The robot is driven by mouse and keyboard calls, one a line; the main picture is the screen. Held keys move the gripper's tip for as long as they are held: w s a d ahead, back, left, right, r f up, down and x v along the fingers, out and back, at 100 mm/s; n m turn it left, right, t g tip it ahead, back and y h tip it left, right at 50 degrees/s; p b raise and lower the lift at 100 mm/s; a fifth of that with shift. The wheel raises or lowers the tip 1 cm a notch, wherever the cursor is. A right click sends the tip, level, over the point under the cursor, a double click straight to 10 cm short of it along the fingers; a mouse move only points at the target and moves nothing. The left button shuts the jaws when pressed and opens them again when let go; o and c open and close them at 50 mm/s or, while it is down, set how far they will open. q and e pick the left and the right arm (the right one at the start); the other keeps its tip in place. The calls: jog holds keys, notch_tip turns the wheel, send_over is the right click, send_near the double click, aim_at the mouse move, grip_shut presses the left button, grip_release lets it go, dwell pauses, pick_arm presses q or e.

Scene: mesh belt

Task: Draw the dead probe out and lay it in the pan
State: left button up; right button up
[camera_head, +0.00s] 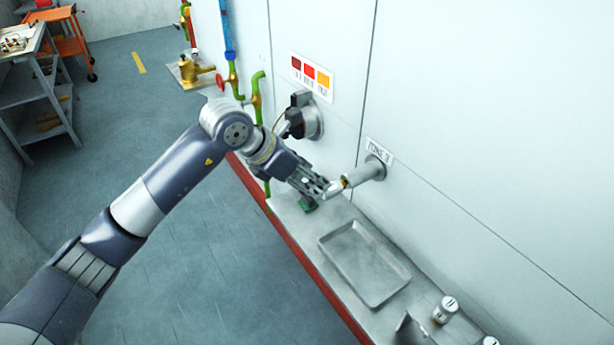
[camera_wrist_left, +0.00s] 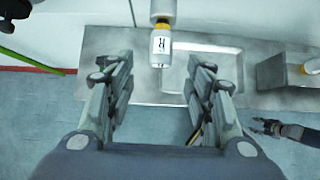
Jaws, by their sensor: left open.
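The probe (camera_head: 335,188) has a pale head with a yellow band. It sticks out of a grey sleeve (camera_head: 362,175) on the white wall. In the left wrist view the probe (camera_wrist_left: 161,46) points toward me, with a dark mark on its head. My left gripper (camera_head: 318,187) is open at the probe head in the head view. In the left wrist view its fingers (camera_wrist_left: 160,88) stand wide on either side, with the probe head beyond them and nothing between the pads. The shallow metal pan (camera_head: 365,264) lies empty on the ledge. My right gripper (camera_wrist_left: 268,127) shows small at the wrist view's right.
The narrow metal ledge (camera_head: 318,240) has a red front edge. A white-topped canister (camera_head: 445,309) stands past the pan. A dark round fitting (camera_head: 305,118) and pipes are on the wall behind my wrist.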

aim_at(328, 192)
pick_arm(q)
jog(key=b+x, duration=0.3)
jog(key=x, duration=0.4)
jog(key=shift+f, duration=0.1)
jog(key=shift+b+x, duration=1.1)
jog(key=shift+c, duration=0.5)
jog(key=c, duration=0.9)
